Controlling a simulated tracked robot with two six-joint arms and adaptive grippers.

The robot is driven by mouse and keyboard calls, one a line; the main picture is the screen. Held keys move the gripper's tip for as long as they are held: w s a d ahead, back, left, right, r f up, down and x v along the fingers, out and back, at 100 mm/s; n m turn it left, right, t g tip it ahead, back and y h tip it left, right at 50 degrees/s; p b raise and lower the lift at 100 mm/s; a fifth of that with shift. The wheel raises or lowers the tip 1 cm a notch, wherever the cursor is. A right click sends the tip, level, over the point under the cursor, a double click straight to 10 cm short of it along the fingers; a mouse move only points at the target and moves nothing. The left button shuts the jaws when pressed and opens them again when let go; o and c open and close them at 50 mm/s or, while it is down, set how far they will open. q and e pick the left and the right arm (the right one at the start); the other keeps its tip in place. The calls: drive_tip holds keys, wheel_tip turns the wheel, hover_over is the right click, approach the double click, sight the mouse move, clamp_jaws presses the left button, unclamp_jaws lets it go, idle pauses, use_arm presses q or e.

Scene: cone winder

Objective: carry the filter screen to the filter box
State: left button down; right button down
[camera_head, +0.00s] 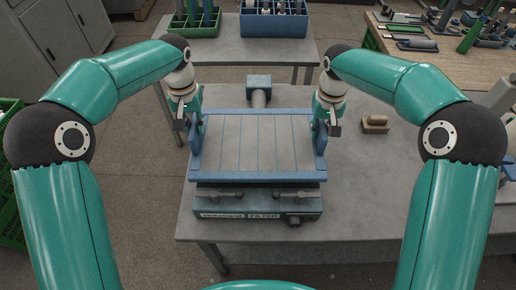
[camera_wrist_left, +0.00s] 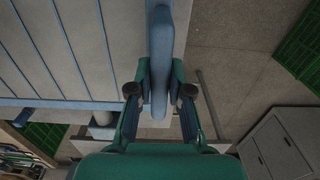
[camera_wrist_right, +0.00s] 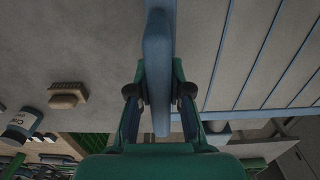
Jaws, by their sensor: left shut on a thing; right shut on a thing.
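The filter screen (camera_head: 255,146) is a blue-framed grey panel with thin blue ribs and a blue handle plate on each side. It appears level, over the filter box (camera_head: 258,203), a blue-grey unit with a labelled front and dark clamps. I cannot tell whether screen and box touch. My left gripper (camera_head: 189,124) is shut on the left handle, which also shows in the left wrist view (camera_wrist_left: 161,60). My right gripper (camera_head: 323,126) is shut on the right handle, also seen in the right wrist view (camera_wrist_right: 158,65). The screen hides most of the box's top.
The box stands on a grey table (camera_head: 375,180). A wooden brush (camera_head: 375,122) lies right of the screen. A blue-grey fitting (camera_head: 259,86) with a pipe is behind it. A green crate (camera_head: 193,22) and a blue crate (camera_head: 274,20) stand on a table behind.

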use_arm(q)
drive_tip(key=shift+w+d, duration=0.1)
drive_tip(key=shift+d, duration=0.1)
use_arm(e)
drive_tip(key=shift+s+d, duration=0.1)
drive_tip(key=shift+d, duration=0.1)
use_arm(q)
drive_tip(key=shift+a, duration=0.15)
use_arm(e)
drive_tip(key=shift+a, duration=0.15)
